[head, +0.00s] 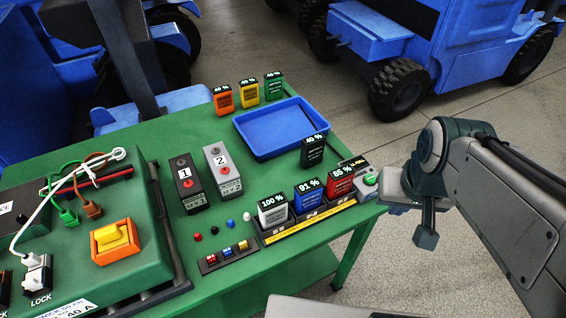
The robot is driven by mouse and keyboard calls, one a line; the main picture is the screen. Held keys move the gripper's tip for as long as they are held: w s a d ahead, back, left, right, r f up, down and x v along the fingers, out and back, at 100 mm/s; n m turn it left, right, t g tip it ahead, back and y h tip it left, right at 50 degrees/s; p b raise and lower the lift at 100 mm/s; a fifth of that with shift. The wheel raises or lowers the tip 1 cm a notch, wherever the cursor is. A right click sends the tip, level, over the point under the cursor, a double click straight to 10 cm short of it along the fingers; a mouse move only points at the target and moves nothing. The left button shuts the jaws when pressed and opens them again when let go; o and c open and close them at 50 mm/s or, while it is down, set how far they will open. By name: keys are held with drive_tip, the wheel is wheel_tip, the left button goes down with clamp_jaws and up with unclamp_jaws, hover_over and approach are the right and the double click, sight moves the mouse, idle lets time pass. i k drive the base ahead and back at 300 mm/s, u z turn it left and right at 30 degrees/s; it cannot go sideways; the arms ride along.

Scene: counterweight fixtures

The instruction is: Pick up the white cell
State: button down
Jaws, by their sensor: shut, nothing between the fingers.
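The white cell (273,215), marked 100 %, stands upright in the left slot of a black dock (318,219) with a yellow label strip on the green table's front right part. A blue cell (308,197) marked 91 % and a red cell (340,182) marked 85 % stand to its right in the same dock. My gripper (427,238) is at the right, past the table's right edge, pointing down. It is shut and empty, well apart from the white cell.
A dark cell (313,152) stands behind the dock, near a blue tray (243,127). Orange (223,100), yellow (248,92) and green (273,87) cells stand at the back. Units 1 (188,184) and 2 (222,170) stand left. A green-button box (367,184) is right of the dock.

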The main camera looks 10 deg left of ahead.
sight(274, 210)
drive_tip(key=z, duration=0.55)
drive_tip(key=k, duration=1.3)
drive_tip(key=u, duration=0.2)
drive_tip(key=i, duration=0.65)
drive_tip(key=u, duration=0.9)
drive_tip(key=i, duration=0.4)
drive_tip(key=u, duration=0.05)
